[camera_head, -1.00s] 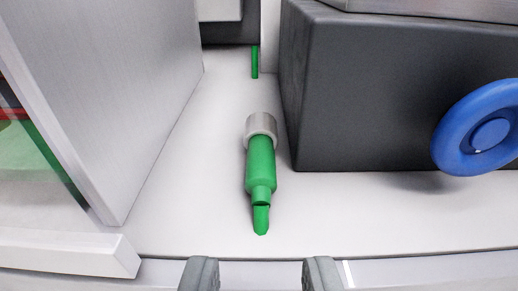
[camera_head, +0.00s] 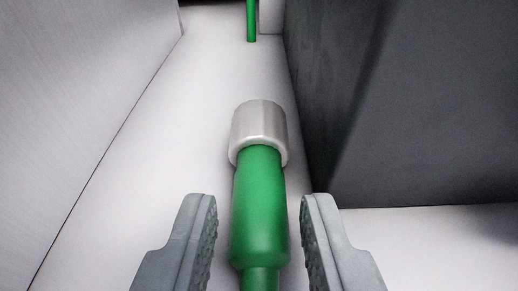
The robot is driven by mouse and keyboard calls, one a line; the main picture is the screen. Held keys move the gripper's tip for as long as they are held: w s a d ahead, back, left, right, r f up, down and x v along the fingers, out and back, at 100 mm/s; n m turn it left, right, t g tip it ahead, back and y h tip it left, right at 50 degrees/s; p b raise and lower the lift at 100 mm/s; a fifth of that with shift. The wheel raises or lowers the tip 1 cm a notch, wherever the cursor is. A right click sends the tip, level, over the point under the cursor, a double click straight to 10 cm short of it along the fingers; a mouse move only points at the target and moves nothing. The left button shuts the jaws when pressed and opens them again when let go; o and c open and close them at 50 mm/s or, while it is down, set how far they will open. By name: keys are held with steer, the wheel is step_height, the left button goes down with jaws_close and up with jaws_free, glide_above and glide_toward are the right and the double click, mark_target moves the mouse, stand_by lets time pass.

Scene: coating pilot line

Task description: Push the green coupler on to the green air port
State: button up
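The green coupler (camera_head: 260,205), with a silver metal collar (camera_head: 260,130) at its far end, lies on the white surface, pointing away from me. Its near end runs out of the bottom of the picture. My gripper (camera_head: 260,212) is open, with one grey finger on each side of the green body. A gap shows between each finger and the coupler. A thin green strip (camera_head: 251,20) shows at the far end of the channel; I cannot tell whether it is part of the green air port. No port opening is visible.
A light grey panel (camera_head: 75,80) stands close on the left and a dark grey block (camera_head: 390,110) close on the right. The white floor (camera_head: 190,100) between them is a narrow channel, clear beyond the collar.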

mark_target(258, 193)
steer(key=x, duration=0.3)
steer(key=shift+w, duration=0.15)
jaws_close()
